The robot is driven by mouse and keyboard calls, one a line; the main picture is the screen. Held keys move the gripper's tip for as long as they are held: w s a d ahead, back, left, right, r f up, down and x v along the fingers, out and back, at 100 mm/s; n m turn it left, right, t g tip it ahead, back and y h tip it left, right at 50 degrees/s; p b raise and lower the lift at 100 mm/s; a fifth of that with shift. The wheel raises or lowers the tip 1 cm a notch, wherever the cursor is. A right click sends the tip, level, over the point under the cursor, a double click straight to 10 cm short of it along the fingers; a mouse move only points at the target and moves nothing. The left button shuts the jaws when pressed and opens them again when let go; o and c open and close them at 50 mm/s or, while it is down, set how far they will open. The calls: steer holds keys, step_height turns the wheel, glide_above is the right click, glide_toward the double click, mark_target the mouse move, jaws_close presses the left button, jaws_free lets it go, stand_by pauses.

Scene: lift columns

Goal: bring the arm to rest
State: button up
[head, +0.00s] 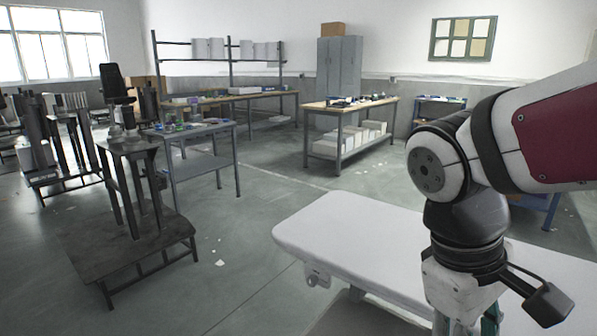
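My arm comes in from the right edge in the head view, with a white and dark red link and a dark wrist joint bent downward. The upper part of my gripper (465,318) shows at the bottom edge, over a white table (345,225) with rounded corners. Its fingertips are cut off by the frame, so I cannot see whether it is open or shut, or whether it holds anything.
Dark lift columns (130,170) stand on a low platform (100,240) at the left. A small bench (205,165) with small items is behind them. A wooden-topped workbench (345,107) and a grey cabinet (338,65) stand farther back. The floor between is mostly clear.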

steer(key=s+m+t+y, duration=0.25)
steer(key=s+m, duration=0.25)
steer(key=s, duration=0.3)
step_height(320, 180, up, 14)
steer(key=t+p, duration=0.2)
steer(key=p, duration=1)
steer(key=shift+s+a+f+t, duration=0.15)
steer(key=shift+s+a+t, duration=0.15)
steer(key=shift+a+t, duration=0.05)
steer(key=shift+y, duration=0.25)
